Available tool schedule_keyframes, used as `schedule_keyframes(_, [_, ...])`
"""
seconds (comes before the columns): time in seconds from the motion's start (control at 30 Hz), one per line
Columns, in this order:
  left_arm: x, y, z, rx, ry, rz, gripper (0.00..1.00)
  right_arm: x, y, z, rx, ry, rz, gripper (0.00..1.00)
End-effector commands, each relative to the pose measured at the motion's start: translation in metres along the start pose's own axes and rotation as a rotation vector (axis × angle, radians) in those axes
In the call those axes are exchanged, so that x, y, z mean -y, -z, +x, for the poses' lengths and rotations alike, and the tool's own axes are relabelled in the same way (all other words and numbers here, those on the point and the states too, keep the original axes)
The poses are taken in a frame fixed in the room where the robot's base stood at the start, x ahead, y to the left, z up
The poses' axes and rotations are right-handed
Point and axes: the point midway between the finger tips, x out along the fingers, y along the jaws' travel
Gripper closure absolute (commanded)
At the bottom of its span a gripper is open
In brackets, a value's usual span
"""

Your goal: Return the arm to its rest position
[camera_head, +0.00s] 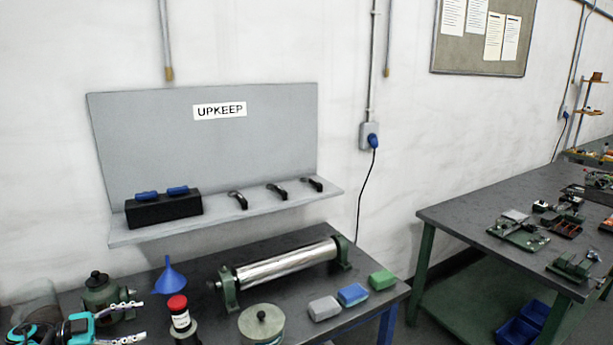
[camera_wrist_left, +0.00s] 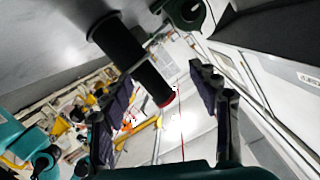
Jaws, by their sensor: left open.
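My left gripper (camera_head: 140,321) reaches in from the lower left of the head view, teal and black with two pale, ridged fingers spread apart. It is open and empty. A red-capped bottle (camera_head: 181,320) stands just right of the fingertips, apart from them in the picture. In the left wrist view the open gripper (camera_wrist_left: 162,92) shows both dark fingers, with a dark cylinder (camera_wrist_left: 150,78) with a red end beyond them. It looks like the same bottle. My right gripper is in neither view.
On the dark bench are a green pot (camera_head: 97,292), a blue funnel (camera_head: 169,277), a lidded round tin (camera_head: 261,325), a steel roller (camera_head: 287,263) and coloured blocks (camera_head: 353,294). A grey shelf (camera_head: 280,205) labelled UPKEEP stands behind. Another workbench (camera_head: 465,207) is at right, across a gap.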

Motion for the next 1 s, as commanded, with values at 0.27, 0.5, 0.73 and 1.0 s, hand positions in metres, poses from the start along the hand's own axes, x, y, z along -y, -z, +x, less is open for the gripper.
schedule_keyframes(0.27, [0.042,0.043,0.027,-0.023,0.131,0.082,0.39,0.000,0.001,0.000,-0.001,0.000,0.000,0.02])
schedule_keyframes(0.5, [0.096,0.111,0.058,-0.051,0.340,0.170,0.39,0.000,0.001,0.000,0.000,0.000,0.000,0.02])
schedule_keyframes(0.73, [0.159,0.229,0.084,-0.063,0.741,0.210,0.39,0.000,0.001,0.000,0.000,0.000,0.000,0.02])
schedule_keyframes(1.0, [0.138,0.295,0.073,0.101,1.175,-0.042,0.39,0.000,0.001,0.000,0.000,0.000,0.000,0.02])
